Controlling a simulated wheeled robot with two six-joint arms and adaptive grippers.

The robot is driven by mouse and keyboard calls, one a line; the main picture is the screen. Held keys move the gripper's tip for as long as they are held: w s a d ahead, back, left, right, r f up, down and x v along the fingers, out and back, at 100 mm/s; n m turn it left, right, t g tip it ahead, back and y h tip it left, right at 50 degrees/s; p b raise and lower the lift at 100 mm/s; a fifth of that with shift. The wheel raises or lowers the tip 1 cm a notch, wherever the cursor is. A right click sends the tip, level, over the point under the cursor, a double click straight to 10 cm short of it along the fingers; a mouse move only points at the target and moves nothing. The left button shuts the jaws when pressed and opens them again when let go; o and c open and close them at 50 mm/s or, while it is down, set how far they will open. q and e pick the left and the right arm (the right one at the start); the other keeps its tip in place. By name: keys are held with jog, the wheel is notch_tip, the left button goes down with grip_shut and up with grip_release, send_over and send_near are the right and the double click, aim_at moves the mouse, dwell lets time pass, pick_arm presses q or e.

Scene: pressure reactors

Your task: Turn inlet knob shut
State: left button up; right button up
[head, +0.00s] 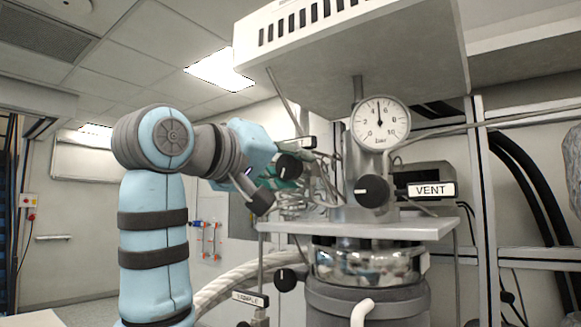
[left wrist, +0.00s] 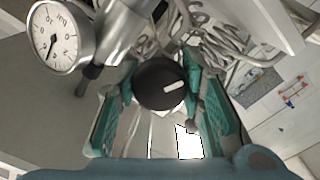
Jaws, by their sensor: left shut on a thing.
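The inlet knob (head: 289,167) is black and round, on the left side of the reactor head, beside a mostly hidden white label (head: 299,143). In the left wrist view the knob (left wrist: 158,84) sits between the teal fingers, its white mark pointing right and slightly up. My left gripper (head: 281,178) reaches in from the left and is shut on the knob; the fingers also show in the left wrist view (left wrist: 162,92). Part of the knob's stem and valve is hidden behind it. My right gripper is not in view.
The pressure gauge (head: 380,123) stands above the VENT knob (head: 371,191) and its label (head: 432,190). The SAMPLE knob (head: 286,280) is lower left. Thin metal tubes (head: 318,175) crowd behind the inlet knob. A white plate (head: 355,229) lies below, and a white housing (head: 350,50) overhangs.

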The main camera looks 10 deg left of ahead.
pick_arm(q)
jog(key=m, duration=0.6)
jog(key=shift+f, duration=0.15)
jog(key=m+p, duration=0.1)
jog(key=m, duration=0.6)
dwell(0.3)
jog(key=o, duration=1.2)
jog(key=shift+s+a, duration=0.1)
jog(key=v, duration=0.7)
jog(key=shift+s, duration=0.15)
